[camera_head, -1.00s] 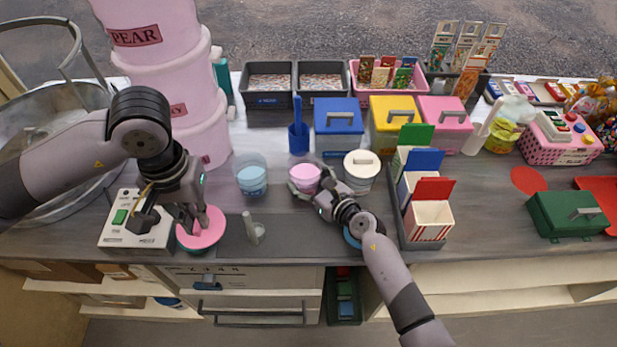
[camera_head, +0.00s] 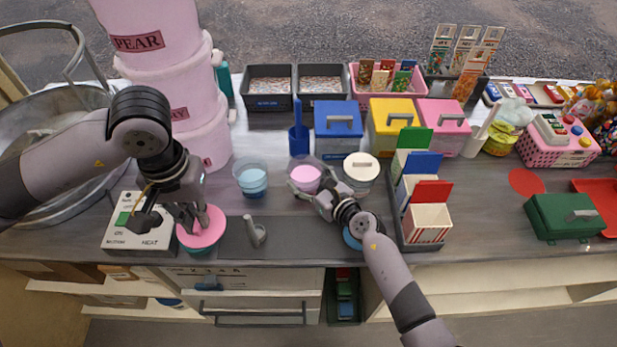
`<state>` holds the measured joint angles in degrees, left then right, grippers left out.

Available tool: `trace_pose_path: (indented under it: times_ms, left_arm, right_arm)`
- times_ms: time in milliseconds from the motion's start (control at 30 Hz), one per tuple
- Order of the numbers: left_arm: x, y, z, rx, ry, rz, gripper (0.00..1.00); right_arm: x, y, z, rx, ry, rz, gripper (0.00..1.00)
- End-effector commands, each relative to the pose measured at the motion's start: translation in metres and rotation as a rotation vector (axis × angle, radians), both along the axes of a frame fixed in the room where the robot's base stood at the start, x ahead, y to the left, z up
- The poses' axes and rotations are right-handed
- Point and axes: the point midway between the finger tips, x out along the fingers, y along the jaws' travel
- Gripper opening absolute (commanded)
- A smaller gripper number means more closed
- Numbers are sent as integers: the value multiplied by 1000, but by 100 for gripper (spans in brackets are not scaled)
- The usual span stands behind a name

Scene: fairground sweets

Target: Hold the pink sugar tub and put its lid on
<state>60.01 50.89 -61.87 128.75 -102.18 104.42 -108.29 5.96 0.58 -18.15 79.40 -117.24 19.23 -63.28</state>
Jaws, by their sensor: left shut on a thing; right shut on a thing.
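The pink sugar tub (camera_head: 305,180), a clear round tub with pink contents, stands uncovered in the middle of the counter. My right gripper (camera_head: 316,192) is shut on its near right side. A round pink lid (camera_head: 207,238) is at the front left of the counter, over a teal round piece (camera_head: 207,251) that shows at its near edge. My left gripper (camera_head: 190,216) is shut on the pink lid from above, and its fingers hide the lid's middle. I cannot tell whether the lid is lifted clear of the teal piece.
A small grey upright tool (camera_head: 254,232) stands between the lid and the pink tub. A blue scoop holder (camera_head: 299,142) is behind. A white button box (camera_head: 138,225) is left.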

Motion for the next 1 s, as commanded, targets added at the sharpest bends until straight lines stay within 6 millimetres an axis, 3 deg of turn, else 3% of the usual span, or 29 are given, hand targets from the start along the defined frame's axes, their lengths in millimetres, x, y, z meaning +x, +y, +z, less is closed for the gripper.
trace_pose_path:
  times_ms: [567, 767, 1000]
  left_arm:
    - [7, -5, -1, -1, 0, 6, 0]
    - [50, -34, -6, -1, 0, 50, 0]
    - [120, -88, -18, 2, -1, 126, 0]
  right_arm:
    - [0, 0, 1, 1, -2, 0, 46]
    - [0, 0, 1, 1, -2, 0, 46]
    - [0, 0, 1, 0, -2, -1, 46]
